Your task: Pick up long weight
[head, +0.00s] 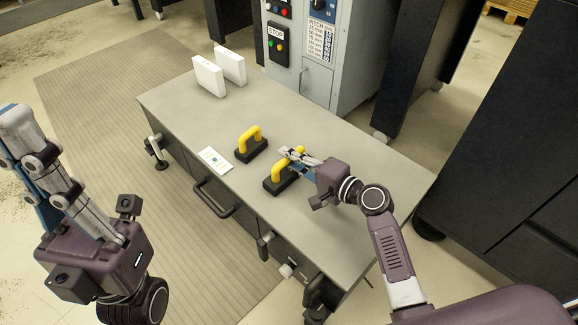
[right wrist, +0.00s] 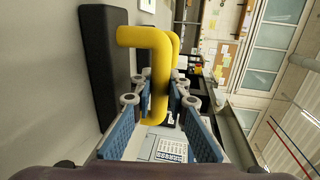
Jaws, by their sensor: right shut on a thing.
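Two weights, each a black base with a yellow arched handle, stand on the grey table (head: 185,97). My right gripper (head: 291,160) is shut on the handle of the nearer weight (head: 281,174), whose base appears to rest on the table. In the right wrist view, the fingers (right wrist: 158,95) close around this weight's handle (right wrist: 145,37), with its long black base at the left. The other weight (head: 249,140) stands apart, farther back and left; its handle (right wrist: 176,47) is mostly hidden behind the held one. My left gripper (head: 25,140) is away left of the table, holding nothing visible.
A white card (head: 215,159) lies left of the weights. Two white blocks (head: 208,76) stand at the table's far left end. A grey control cabinet (head: 318,60) stands behind the table. The tabletop between the blocks and weights is clear.

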